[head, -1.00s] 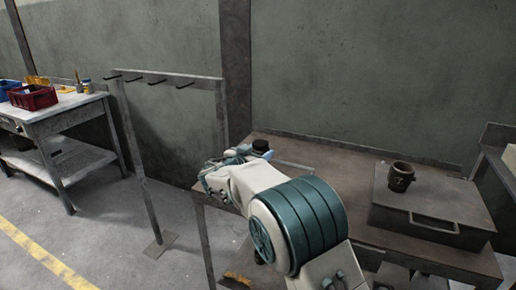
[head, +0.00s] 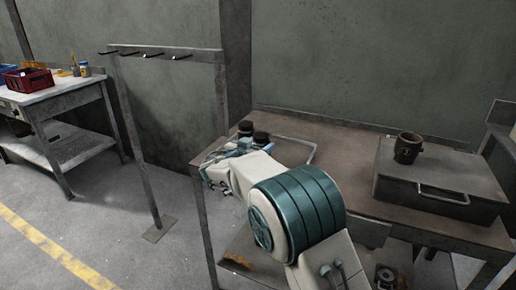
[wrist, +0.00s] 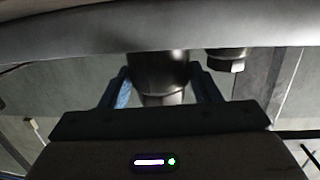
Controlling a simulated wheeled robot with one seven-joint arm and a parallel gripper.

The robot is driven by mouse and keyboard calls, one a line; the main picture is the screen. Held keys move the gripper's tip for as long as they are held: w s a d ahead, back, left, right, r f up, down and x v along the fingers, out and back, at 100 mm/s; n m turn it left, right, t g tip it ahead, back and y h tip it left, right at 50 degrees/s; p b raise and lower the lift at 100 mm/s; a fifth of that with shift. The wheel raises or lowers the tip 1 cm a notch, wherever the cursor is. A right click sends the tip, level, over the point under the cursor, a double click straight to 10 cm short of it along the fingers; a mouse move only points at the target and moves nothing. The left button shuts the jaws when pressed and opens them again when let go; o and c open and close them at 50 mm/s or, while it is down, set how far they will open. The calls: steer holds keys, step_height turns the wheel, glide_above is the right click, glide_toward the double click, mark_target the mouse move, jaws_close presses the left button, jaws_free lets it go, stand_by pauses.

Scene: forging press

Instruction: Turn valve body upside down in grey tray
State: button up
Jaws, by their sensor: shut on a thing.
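My gripper (wrist: 162,84) is shut on a dark metal cylindrical part, which I take to be the valve body (wrist: 158,70); its blue fingers stand on both sides of it in the wrist view. A second dark part with a hex-shaped end (wrist: 228,62) is to its right, apart from the fingers. In the head view my gripper (head: 218,172) is at the table's left end, by the grey tray (head: 312,153). Two dark round tops (head: 245,127) (head: 261,137) show just behind it. My wrist hides the held part there, and I cannot tell which way up it is.
A grey metal box (head: 440,168) with a dark cup-like pot (head: 407,147) on it stands at the table's right. A rack with hooks (head: 165,55) stands left of the table (head: 340,170). A workbench (head: 60,95) with a red bin (head: 28,78) is farther left.

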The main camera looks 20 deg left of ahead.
steer(key=shift+f, duration=0.25)
steer(key=o, duration=1.1)
steer(key=shift+c, duration=0.2)
steer(key=shift+o, duration=0.3)
steer(key=shift+s, duration=0.1)
